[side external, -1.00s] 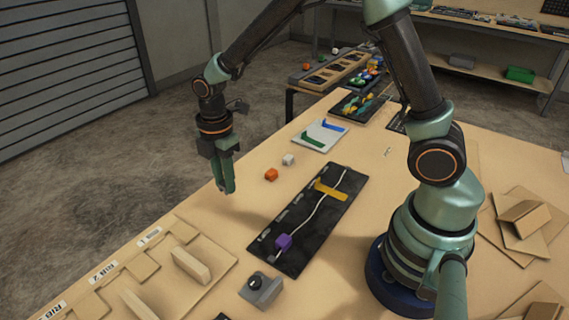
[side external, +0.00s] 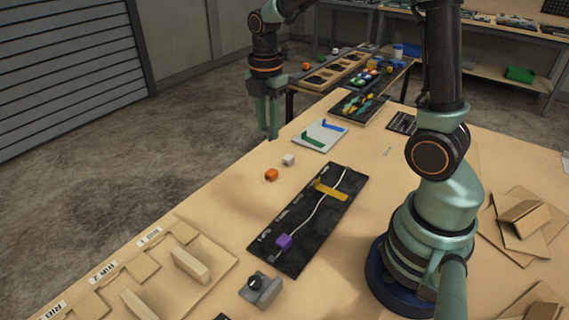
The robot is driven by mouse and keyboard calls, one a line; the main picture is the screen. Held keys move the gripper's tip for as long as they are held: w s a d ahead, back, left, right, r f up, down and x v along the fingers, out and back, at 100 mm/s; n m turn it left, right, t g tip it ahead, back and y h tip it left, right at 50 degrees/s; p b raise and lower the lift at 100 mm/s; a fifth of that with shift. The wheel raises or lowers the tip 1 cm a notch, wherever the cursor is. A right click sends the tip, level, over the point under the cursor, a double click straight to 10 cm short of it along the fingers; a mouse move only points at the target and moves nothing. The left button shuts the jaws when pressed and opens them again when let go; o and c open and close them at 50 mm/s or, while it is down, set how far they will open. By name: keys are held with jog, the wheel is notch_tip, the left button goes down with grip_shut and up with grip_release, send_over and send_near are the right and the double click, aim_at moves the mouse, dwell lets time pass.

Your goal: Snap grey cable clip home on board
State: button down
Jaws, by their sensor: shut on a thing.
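The black board (side external: 300,250) lies on the wooden table, with a white cable running along it. A purple clip (side external: 283,242) sits on the cable near the board's front end, and a yellow piece (side external: 331,191) lies across its far part. A small light grey block (side external: 288,160) lies on the table beyond the board; I cannot tell whether it is a clip. My gripper (side external: 271,136) is raised near the table's far left edge, apart from the board. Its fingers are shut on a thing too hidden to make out.
An orange block (side external: 271,174) lies beside the light grey block. A white plate (side external: 320,135) with green and blue pieces lies farther back. A grey block with a black knob (side external: 261,290) stands before the board. Wooden holders (side external: 190,264) fill the front left.

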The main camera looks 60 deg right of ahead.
jog(key=s+d+f, duration=0.4)
jog(key=s+d, duration=0.3)
jog(key=d, duration=0.2)
send_over(341, 178)
notch_tip(341, 178, down, 2)
jog(key=shift+f, duration=3.4)
jog(key=shift+f, duration=1.1)
jog(key=c, duration=0.6)
grip_release()
notch_tip(341, 178, up, 12)
